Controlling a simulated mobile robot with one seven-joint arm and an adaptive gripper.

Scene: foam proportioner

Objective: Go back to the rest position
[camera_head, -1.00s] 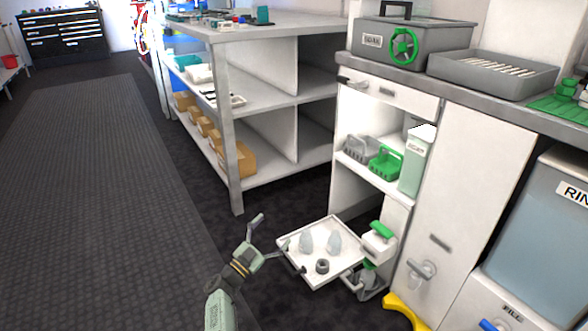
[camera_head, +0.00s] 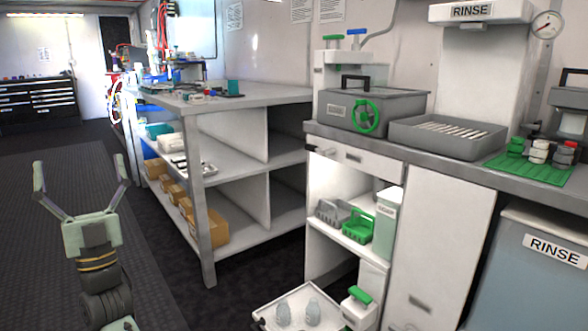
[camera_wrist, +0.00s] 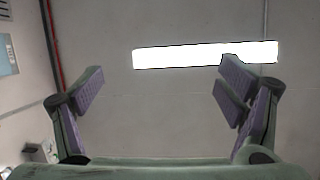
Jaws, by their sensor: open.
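My gripper (camera_head: 80,176) is at the left of the head view, raised with its fingers pointing up. Its two fingers are spread wide and nothing is between them. It is over the dark floor mat, left of the shelf bench and apart from it. In the wrist view my gripper (camera_wrist: 160,85) is also open and empty, facing the ceiling with a bright lamp (camera_wrist: 205,54).
A white tray (camera_head: 268,318) with two pale pieces juts out low in front of the cabinet (camera_head: 440,230). A metal shelf bench (camera_head: 205,220) stands at centre left. A grey box with a green wheel (camera_head: 366,114) sits on the counter. The floor mat (camera_head: 35,220) is clear.

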